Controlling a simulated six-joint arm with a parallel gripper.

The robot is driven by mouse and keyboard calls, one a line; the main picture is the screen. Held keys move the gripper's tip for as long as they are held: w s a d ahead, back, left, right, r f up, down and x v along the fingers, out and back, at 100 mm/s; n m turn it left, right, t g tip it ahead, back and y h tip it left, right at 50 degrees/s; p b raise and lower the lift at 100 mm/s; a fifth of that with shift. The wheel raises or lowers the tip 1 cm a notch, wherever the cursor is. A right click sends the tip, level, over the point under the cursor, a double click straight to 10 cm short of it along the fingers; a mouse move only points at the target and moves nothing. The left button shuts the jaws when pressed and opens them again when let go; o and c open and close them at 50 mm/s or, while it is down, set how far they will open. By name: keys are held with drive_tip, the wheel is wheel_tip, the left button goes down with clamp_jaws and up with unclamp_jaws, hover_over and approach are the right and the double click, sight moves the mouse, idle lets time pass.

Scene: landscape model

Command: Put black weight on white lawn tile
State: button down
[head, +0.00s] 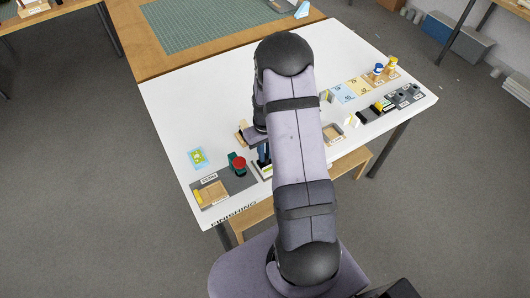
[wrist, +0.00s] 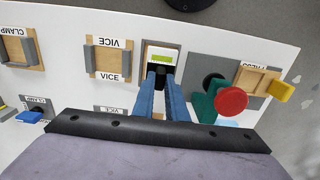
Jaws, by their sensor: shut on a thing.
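My gripper (wrist: 161,76) points down with its two blue fingers shut on a small black block, which I take to be the black weight (wrist: 160,69). In the head view my gripper (head: 263,156) is low over the table, left of my arm, which hides much there.
A green device with a red knob (wrist: 231,100) stands close to the right of my fingers. A wooden vice bay (wrist: 107,59) lies to the left. In the head view, several tiles and small holders line the table's right part (head: 345,93). The white table (head: 180,112) is clear at far left.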

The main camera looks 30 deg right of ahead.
drive_tip(key=shift+f, duration=0.2)
drive_tip(key=c, duration=1.8)
unclamp_jaws()
drive_tip(key=shift+o, duration=0.2)
drive_tip(key=shift+r, duration=0.1)
wheel_tip(320, 180, up, 12)
drive_tip(key=b, duration=0.3)
drive_tip(key=shift+r+b, duration=0.15)
drive_tip(key=shift+b, duration=0.2)
drive_tip(key=s+a, duration=1.4)
drive_tip(key=s, duration=0.2)
drive_tip(key=shift+a+r, duration=0.25)
drive_tip(key=shift+a, duration=0.05)
